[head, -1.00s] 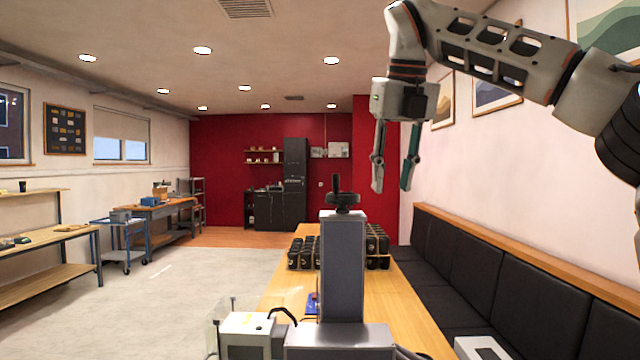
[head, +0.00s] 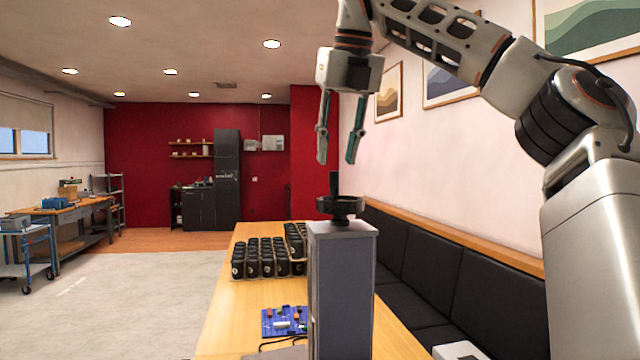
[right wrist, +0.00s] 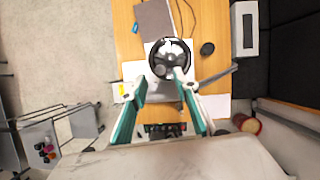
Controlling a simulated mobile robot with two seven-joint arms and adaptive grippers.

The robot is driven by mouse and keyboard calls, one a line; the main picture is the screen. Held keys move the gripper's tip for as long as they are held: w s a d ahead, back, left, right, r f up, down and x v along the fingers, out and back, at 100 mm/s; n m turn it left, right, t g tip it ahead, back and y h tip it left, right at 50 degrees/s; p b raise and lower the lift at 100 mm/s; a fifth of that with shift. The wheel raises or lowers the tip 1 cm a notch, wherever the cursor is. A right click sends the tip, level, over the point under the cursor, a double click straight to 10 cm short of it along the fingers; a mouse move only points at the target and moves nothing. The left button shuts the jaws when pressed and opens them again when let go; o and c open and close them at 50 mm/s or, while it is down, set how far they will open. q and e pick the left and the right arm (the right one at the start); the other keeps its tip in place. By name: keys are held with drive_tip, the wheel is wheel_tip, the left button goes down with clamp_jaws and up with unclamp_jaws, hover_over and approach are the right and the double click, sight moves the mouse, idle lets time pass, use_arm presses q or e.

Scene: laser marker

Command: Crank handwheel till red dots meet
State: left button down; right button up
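The black handwheel (head: 340,206) lies flat on top of a grey column (head: 342,285), with its crank handle (head: 334,183) standing up. In the right wrist view the handwheel (right wrist: 170,59) is seen from above as a dark ring with a hub. My right gripper (head: 338,160) is open and empty, fingers pointing down, above the handwheel in the head view. In the right wrist view its parted fingers (right wrist: 162,84) show near the wheel's lower edge; contact is not visible. The red dots cannot be made out. My left gripper is out of view.
A wooden table (head: 222,322) carries rows of black cups (head: 265,258) and a blue tray with small parts (head: 284,321). A black padded bench (head: 432,268) runs along the right wall. Open floor (head: 130,305) lies to the left.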

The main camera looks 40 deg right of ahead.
sight(336, 172)
drive_tip(key=shift+x, duration=3.6)
drive_tip(key=shift+s, duration=0.15)
clamp_jaws()
